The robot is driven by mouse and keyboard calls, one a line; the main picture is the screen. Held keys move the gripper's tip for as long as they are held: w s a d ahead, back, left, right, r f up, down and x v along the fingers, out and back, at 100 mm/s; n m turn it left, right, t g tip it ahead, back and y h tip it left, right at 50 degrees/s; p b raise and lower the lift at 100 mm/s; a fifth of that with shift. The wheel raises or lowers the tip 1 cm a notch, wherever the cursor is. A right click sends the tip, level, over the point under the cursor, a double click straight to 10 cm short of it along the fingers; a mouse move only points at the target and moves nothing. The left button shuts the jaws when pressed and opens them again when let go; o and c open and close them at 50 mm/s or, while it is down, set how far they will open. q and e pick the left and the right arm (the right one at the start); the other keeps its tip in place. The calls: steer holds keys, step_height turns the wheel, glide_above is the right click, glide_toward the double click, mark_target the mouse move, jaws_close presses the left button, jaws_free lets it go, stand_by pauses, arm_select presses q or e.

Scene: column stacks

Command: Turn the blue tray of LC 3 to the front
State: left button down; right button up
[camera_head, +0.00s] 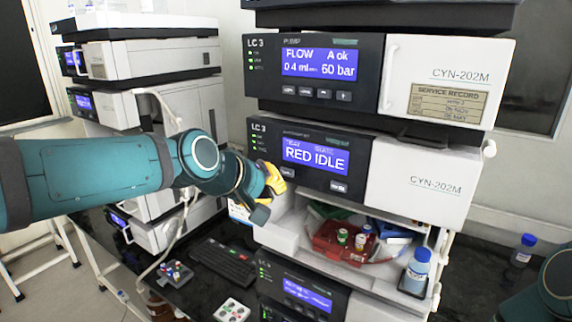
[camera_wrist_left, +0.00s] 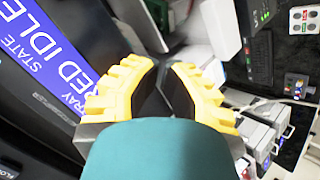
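The LC 3 module with the display (camera_head: 316,155) reading RED and IDLE has an open bay under it. In the bay a red tray (camera_head: 328,240) with capped vials sits at the front. The blue tray (camera_head: 388,229) lies behind it to the right, partly hidden, and a green tray (camera_head: 326,211) shows behind left. My right gripper is out of view.
A blue-capped bottle (camera_head: 417,268) stands at the bay's right front. The pump module (camera_head: 318,65) is above and another module (camera_head: 300,292) below. A keyboard (camera_head: 224,262) and a white button pad (camera_head: 231,310) lie to the left. Another instrument stack (camera_head: 150,60) stands further left.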

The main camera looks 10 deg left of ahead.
arm_select(q)
steer(key=shift+w+d, duration=0.25)
steer(key=shift+w, duration=0.3)
steer(key=shift+w+p, duration=0.1)
steer(key=shift+p, duration=0.2)
stand_by(0.9)
steer(key=shift+w+d, duration=0.1)
steer(key=shift+w, duration=0.2)
steer(key=shift+w+d+p, duration=0.15)
steer(key=shift+w+p, duration=0.2)
steer(key=shift+p, duration=0.1)
stand_by(0.6)
steer(key=shift+s, duration=0.1)
steer(key=shift+s+a+b, duration=0.25)
steer(key=shift+s+b, duration=0.4)
steer(key=shift+s, duration=0.05)
